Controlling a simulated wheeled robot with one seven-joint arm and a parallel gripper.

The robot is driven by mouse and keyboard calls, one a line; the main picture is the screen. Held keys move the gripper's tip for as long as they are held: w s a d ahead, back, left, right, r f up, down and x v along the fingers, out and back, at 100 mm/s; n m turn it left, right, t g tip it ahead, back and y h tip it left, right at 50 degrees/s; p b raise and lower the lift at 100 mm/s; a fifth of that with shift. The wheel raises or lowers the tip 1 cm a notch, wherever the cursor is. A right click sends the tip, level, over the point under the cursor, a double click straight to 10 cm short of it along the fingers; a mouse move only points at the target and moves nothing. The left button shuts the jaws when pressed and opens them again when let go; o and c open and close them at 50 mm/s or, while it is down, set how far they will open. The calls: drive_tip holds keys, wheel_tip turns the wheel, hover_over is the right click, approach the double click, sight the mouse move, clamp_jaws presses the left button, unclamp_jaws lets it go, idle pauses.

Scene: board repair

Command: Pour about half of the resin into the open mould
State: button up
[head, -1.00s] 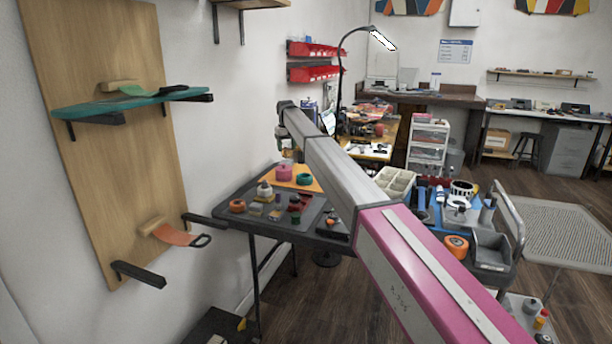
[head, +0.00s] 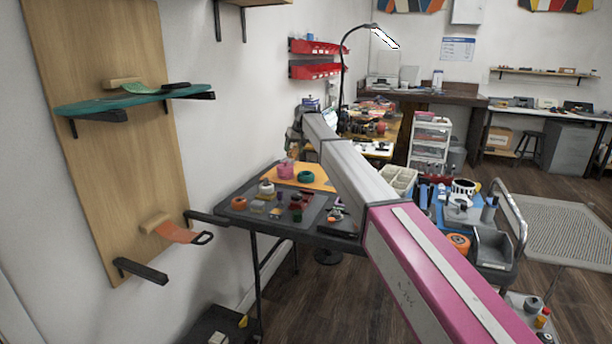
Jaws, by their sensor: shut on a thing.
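My arm reaches from the lower right toward the back of the dark table. My gripper (head: 294,142) hangs at its far end, small and partly hidden by my wrist, above the far side of the orange mat. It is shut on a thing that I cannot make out. A pink, cup-like thing (head: 286,170) shows on or just above the mat, below the gripper; I cannot tell whether they touch. A teal-green ring-shaped piece (head: 305,177) lies on the mat to its right. I cannot tell which piece is the open mould, and no resin level shows.
The dark table (head: 232,212) carries an orange mat (head: 324,181) and several small pots and blocks in front of it. A wall board with a teal deck (head: 135,101) stands at left. A cart with a grey bin (head: 492,248) stands at right.

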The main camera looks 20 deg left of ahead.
sight(296, 154)
drive_tip(key=shift+s+d+f+y, duration=0.1)
drive_tip(key=shift+s+d+y, duration=0.2)
drive_tip(key=shift+d+y, duration=0.3)
drive_tip(key=d+y, duration=0.1)
drive_tip(key=f+t+y, duration=0.1)
drive_tip(key=shift+s+d+f+y, duration=0.25)
drive_tip(key=shift+d+f+y, duration=0.05)
drive_tip(key=shift+d, duration=0.05)
drive_tip(key=shift+d+t+y, duration=0.15)
drive_tip(key=shift+t+y, duration=0.25)
drive_tip(key=shift+f+t+y, duration=0.3)
drive_tip(key=shift+f+y, duration=0.25)
drive_tip(key=shift+y, duration=0.35)
drive_tip(key=shift+d+r+y, duration=0.1)
drive_tip(key=shift+r+y, duration=0.1)
drive_tip(key=shift+y, duration=0.2)
drive_tip(key=shift+a, duration=0.3)
idle(0.3)
drive_tip(key=shift+s+r+t+y, duration=0.1)
drive_tip(key=shift+t+y, duration=0.2)
idle(0.7)
drive_tip(key=shift+f+y, duration=0.2)
drive_tip(key=shift+y, duration=0.1)
idle(0.4)
